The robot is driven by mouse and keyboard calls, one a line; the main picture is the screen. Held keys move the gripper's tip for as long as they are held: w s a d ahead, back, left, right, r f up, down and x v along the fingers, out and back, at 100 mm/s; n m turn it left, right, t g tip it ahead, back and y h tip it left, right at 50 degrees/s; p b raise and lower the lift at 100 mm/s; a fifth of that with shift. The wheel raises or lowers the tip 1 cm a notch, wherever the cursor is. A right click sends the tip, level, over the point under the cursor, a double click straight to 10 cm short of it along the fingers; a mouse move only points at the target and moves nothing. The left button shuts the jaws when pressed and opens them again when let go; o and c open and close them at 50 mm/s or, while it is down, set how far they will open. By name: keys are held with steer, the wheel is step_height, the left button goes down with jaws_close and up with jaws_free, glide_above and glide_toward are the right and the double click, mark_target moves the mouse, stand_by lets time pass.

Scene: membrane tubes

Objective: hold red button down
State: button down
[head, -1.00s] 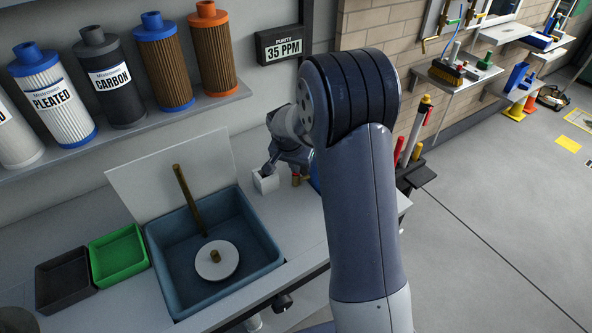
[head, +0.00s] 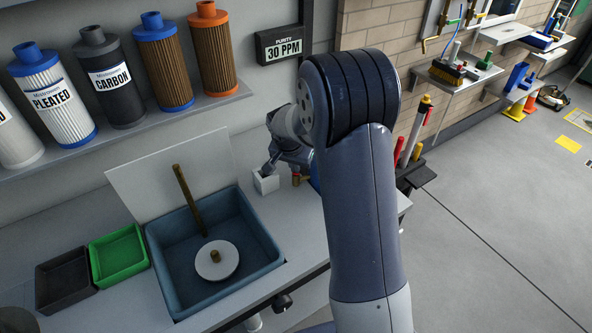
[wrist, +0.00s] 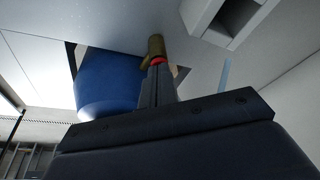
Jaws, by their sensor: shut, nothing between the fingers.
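The red button (wrist: 156,60) shows as a small red patch on a brass fitting (wrist: 155,46) in the wrist view. My gripper (wrist: 157,68) is shut and empty, with its fingertips at the red patch and partly covering it. They seem to touch it, but how far it is pressed I cannot tell. In the head view the brass fitting (head: 297,180) stands on the counter, under my wrist, and my arm hides most of the fingers. The wall display (head: 283,47) reads PURITY 30 PPM.
A white open box (head: 265,182) stands just left of the fitting. A blue rounded vessel (wrist: 108,85) is close beside my fingers. A blue sink (head: 170,265), a green tray (head: 118,254) and a dark tray (head: 66,278) lie left. Filter cartridges line the shelf (head: 130,125) above.

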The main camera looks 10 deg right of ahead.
steer(key=shift+s+d+f, duration=0.1)
steer(key=shift+s+f, duration=0.15)
steer(key=shift+f, duration=0.15)
steer(key=shift+r+p, duration=0.6)
steer(key=shift+r, duration=0.45)
steer(key=p+v, duration=0.1)
steer(key=v, duration=0.1)
steer(key=p+v, duration=0.1)
steer(key=v, duration=0.2)
steer(key=shift+w+a, duration=0.15)
steer(key=shift+a, duration=0.05)
